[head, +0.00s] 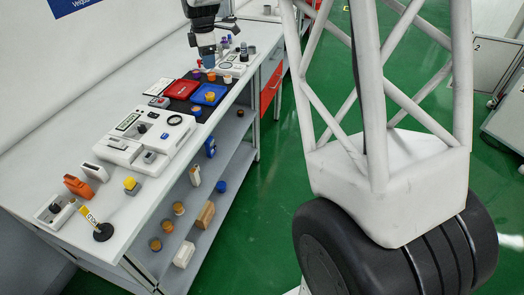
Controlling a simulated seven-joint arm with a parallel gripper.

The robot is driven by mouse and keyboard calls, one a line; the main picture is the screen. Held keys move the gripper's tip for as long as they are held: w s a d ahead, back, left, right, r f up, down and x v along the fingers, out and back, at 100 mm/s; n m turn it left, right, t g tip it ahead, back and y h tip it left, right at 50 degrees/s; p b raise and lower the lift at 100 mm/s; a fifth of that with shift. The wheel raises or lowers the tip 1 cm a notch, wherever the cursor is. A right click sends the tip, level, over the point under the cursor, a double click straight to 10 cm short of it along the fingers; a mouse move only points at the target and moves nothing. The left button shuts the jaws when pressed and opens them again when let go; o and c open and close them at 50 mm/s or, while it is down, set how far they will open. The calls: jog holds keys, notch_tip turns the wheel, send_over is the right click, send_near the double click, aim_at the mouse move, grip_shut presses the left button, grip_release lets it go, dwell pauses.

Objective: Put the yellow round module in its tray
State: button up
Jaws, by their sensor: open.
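My gripper (208,66) appears small at the top of the head view, pointing down over the far part of the white bench. It is open, and nothing shows between its fingers, which are too small to see clearly. A blue tray (221,101) and a red tray (173,90) lie on a dark mat below it. A small yellow-orange round piece (210,97) sits in the blue tray. Another orange round piece (212,76) stands just behind the trays. I cannot tell which is the yellow round module.
A white fixture panel (158,132) stands nearer on the bench. Shelves below hold several round brown pieces (179,208). Green floor lies right of the bench.

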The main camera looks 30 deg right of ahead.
jog(key=s+a+r+m, duration=0.1)
jog(key=s+r+m, duration=0.15)
jog(key=s, duration=0.65)
jog(key=s+a+r+m+t, duration=0.15)
jog(key=s+m, duration=0.25)
jog(key=s, duration=0.5)
jog(key=s+r+m, duration=0.3)
jog(key=s, duration=0.6)
jog(key=s+f+m, duration=0.2)
jog(key=s+m, duration=0.2)
jog(key=s, duration=0.7)
jog(key=s+a+f+m, duration=0.1)
jog(key=s+f+m, duration=0.2)
jog(key=s, duration=0.7)
jog(key=shift+s+a+m, duration=0.15)
jog(key=shift+s+m, duration=0.2)
